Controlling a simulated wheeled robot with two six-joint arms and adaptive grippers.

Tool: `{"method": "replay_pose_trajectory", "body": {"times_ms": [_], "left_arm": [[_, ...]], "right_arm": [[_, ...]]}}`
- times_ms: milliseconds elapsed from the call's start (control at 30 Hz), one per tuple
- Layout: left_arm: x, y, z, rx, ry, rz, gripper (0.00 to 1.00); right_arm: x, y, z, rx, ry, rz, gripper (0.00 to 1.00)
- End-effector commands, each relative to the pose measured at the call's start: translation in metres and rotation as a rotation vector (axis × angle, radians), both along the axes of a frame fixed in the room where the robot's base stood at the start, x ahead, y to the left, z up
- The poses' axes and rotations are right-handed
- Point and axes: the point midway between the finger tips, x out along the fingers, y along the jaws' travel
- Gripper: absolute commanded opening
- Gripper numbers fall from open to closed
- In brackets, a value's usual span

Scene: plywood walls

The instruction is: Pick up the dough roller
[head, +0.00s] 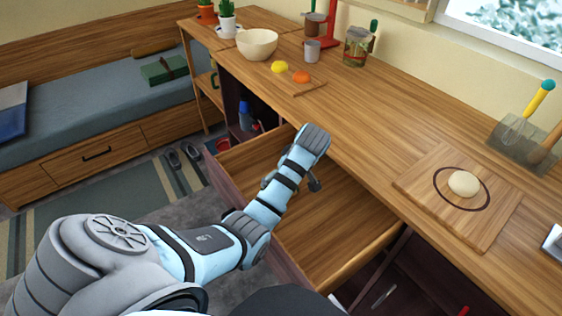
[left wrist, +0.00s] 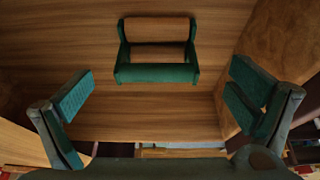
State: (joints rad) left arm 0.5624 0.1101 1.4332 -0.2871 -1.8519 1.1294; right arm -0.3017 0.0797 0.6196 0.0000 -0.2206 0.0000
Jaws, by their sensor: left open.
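The dough roller (left wrist: 157,73) lies in the open drawer (head: 345,222). It has a wooden cylinder and a green frame with a green handle bar. In the left wrist view it is ahead of my left gripper (left wrist: 160,98), roughly centred between the fingers and apart from them. The green-padded fingers are wide open and empty. In the head view my left arm reaches over the drawer and the gripper (head: 293,183) is partly hidden by my wrist; the roller is hidden there. My right gripper is not in view.
The drawer walls surround my left gripper, under the wooden counter (head: 385,120). A bed (head: 100,110) stands left.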

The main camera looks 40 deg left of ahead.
Motion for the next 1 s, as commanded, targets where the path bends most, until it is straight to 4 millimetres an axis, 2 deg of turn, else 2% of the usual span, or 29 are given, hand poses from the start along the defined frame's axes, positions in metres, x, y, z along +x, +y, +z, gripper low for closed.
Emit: {"method": "replay_pose_trajectory", "body": {"times_ms": [33,167,300,400,633,900,1000], "left_arm": [[0.001,0.003,-0.01,0.001,0.002,0.001,1.0],[0.004,0.011,-0.022,0.001,0.001,0.0,1.0],[0.01,0.031,-0.043,0.002,0.002,0.0,1.0],[0.012,0.035,-0.057,0.0,0.001,-0.003,1.0],[0.013,0.036,-0.058,0.0,-0.001,-0.005,1.0],[0.013,0.035,-0.058,0.0,0.0,-0.004,0.58],[0.013,0.035,-0.058,0.0,0.0,-0.004,0.55]], "right_arm": [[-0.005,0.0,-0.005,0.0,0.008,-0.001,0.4],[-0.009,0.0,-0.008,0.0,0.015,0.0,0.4],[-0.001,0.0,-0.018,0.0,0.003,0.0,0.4],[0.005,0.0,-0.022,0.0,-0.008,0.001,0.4],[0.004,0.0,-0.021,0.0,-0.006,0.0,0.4],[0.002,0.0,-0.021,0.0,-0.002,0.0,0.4],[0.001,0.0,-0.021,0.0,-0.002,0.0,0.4]]}}
